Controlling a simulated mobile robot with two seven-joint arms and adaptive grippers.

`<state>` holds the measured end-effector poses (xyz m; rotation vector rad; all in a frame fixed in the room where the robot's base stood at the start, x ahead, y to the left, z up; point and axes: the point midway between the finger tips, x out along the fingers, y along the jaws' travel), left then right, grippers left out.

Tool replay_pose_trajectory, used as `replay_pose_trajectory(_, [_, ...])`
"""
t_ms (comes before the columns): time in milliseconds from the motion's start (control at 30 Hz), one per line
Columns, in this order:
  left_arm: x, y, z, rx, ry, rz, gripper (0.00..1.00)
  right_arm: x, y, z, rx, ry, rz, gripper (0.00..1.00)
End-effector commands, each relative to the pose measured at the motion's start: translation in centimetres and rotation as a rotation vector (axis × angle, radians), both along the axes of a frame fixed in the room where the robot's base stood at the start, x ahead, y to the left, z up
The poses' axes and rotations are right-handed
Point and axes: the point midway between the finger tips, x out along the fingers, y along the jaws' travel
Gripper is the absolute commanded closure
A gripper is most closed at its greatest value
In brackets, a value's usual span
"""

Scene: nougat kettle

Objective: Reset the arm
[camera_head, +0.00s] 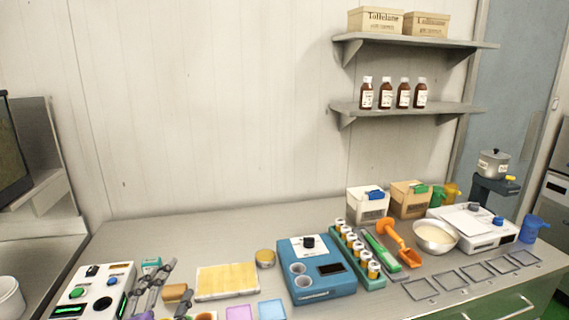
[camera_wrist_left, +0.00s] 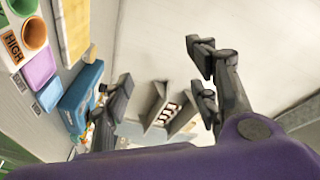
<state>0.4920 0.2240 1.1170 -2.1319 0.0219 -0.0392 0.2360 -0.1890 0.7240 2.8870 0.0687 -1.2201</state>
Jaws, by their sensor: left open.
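My left gripper (camera_head: 154,284) shows at the lower left in the head view, its dark grey fingers over the front left of the bench, near a white control box. It is open. In the left wrist view the gripper (camera_wrist_left: 160,80) has its dark fingers spread apart with nothing between them. The purple wrist housing fills the bottom of that view. My right gripper is in neither view.
The grey bench (camera_head: 220,225) holds a white control box (camera_head: 95,292), yellow slab (camera_head: 227,281), blue device (camera_head: 315,270), green rack of jars (camera_head: 357,255), metal bowl (camera_head: 435,236) and white scale (camera_head: 474,226). Wall shelves (camera_head: 410,107) hold bottles. The bench's back left is clear.

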Motion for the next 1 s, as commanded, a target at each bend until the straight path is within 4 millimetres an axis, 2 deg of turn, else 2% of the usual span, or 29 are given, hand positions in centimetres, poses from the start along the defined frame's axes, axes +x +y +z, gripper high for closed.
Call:
replay_pose_trajectory(33, [-1.6,1.5,-3.5,-0.088,0.114,0.076,0.46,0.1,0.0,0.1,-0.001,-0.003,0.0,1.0])
replay_pose_trajectory(167, [-6.9,4.1,-11.6,-0.285,0.393,0.257,0.46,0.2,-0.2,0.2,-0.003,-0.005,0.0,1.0])
replay_pose_trajectory(200, [-8.9,4.5,-13.8,-0.339,0.477,0.31,0.46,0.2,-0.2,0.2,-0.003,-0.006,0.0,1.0])
replay_pose_trajectory(333, [-15.4,4.8,-19.4,-0.483,0.712,0.452,0.46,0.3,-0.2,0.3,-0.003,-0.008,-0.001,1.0])
replay_pose_trajectory(433, [-19.4,4.4,-22.0,-0.556,0.843,0.529,0.46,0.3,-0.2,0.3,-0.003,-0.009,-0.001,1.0])
replay_pose_trajectory(600, [-25.0,3.4,-24.6,-0.645,1.015,0.625,0.46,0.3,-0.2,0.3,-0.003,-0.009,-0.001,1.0])
replay_pose_trajectory(900, [-33.3,1.0,-26.8,-0.763,1.262,0.753,0.46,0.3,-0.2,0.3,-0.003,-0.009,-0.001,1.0])
replay_pose_trajectory(1000, [-31.8,0.9,-28.6,-0.77,1.219,0.718,0.46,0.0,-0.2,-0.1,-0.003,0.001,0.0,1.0])
